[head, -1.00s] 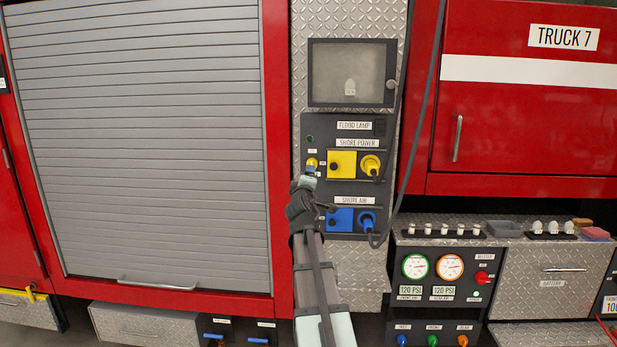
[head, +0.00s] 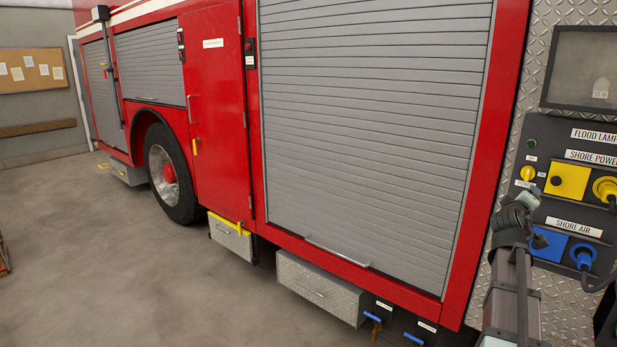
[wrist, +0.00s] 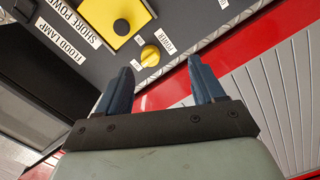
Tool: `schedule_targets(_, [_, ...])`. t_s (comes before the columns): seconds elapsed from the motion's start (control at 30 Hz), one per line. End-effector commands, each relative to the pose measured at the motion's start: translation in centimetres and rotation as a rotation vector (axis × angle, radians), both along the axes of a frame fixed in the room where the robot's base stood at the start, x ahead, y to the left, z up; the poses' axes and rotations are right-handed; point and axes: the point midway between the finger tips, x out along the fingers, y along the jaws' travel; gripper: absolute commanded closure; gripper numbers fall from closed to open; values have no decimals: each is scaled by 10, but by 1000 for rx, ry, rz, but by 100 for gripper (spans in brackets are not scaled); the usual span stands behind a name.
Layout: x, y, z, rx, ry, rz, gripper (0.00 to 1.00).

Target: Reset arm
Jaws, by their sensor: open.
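My gripper (wrist: 160,90) is open, with its two dark blue fingers apart and nothing between them. In the wrist view it sits in front of the dark control panel (wrist: 115,55). The yellow power knob (wrist: 150,55) lies just beyond and between the fingertips, apart from them as far as I can tell. In the head view my arm reaches up at the right edge, and my gripper (head: 527,200) is just below the yellow knob (head: 527,173). The fingertips are small and partly hidden there.
The panel also has a yellow shore power socket cover (head: 568,181) and a blue shore air cover (head: 551,246), with a blue plug (head: 583,256) beside it. A grey roller shutter (head: 370,120) and silver drawer box (head: 318,288) are left of my arm. The floor (head: 130,260) is clear.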

Motion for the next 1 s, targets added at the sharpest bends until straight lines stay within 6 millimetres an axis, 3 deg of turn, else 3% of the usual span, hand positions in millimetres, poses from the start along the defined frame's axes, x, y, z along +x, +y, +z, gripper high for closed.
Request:
schedule_targets(0.27, [-31, 9, -63, 448, -87, -145, 32])
schedule_targets(0.57, [-56, 43, -186, 819, -27, -278, 32])
schedule_targets(0.8, [-72, 92, -290, 1028, 93, -356, 32])
schedule_targets(1.0, [-89, 139, -368, 1157, 213, -405, 32])
